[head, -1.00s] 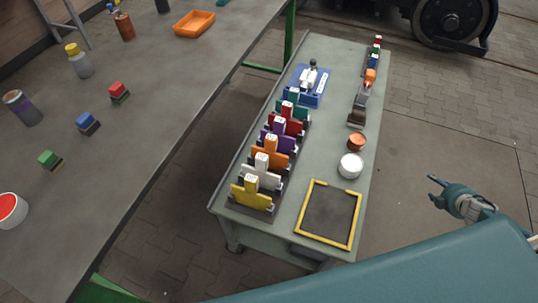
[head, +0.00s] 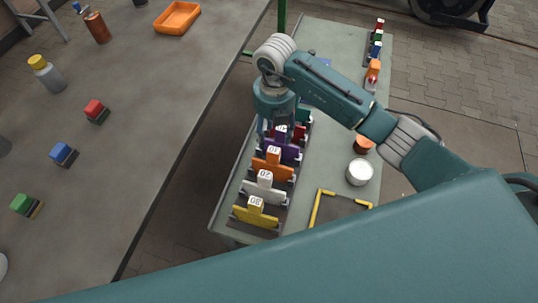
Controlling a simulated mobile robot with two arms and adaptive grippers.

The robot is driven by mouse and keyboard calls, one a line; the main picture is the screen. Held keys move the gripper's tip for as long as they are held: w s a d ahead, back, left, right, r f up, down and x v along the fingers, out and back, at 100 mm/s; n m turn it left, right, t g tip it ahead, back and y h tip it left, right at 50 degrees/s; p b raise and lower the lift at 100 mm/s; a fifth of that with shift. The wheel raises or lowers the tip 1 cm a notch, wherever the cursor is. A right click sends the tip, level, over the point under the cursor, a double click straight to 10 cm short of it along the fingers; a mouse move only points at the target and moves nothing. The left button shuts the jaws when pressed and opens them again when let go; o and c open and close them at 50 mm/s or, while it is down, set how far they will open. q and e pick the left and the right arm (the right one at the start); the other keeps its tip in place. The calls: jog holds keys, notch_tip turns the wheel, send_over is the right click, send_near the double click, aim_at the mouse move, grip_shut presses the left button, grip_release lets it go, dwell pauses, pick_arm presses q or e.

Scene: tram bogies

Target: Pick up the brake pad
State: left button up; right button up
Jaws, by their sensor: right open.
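Several coloured brake pads with numbered white labels stand upright in a row on the trolley. From the near end they are yellow (head: 256,216), white (head: 264,190), orange (head: 272,169), purple (head: 285,152) and red (head: 300,132), with green (head: 304,114) beyond. My right gripper (head: 277,135) points down with its fingers apart, over the purple and red pads. It partly covers them, and I cannot tell whether the fingers touch or straddle a pad. My left gripper is not in view.
The trolley (head: 326,160) also carries a white round tub (head: 359,172), an orange-topped tub (head: 363,144) and a yellow-edged dark mat (head: 315,208). The workbench (head: 150,130) at left holds small coloured blocks, bottles and an orange tray (head: 178,18).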

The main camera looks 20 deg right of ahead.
aim_at(273, 150)
jog(key=f, duration=0.2)
jog(key=s+f, duration=0.1)
jog(key=f, duration=0.1)
jog(key=shift+s, duration=0.1)
jog(key=shift+f, duration=0.4)
notch_tip(273, 150, down, 4)
jog(key=shift+f+p, duration=0.25)
jog(key=shift+p, duration=0.45)
jog(key=shift+f, duration=0.15)
jog(key=shift+c, duration=1.3)
jog(key=c, duration=0.9)
grip_shut()
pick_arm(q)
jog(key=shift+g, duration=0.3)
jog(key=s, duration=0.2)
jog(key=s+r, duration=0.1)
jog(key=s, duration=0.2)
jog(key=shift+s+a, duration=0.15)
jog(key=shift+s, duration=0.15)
pick_arm(e)
jog(key=shift+a, duration=0.1)
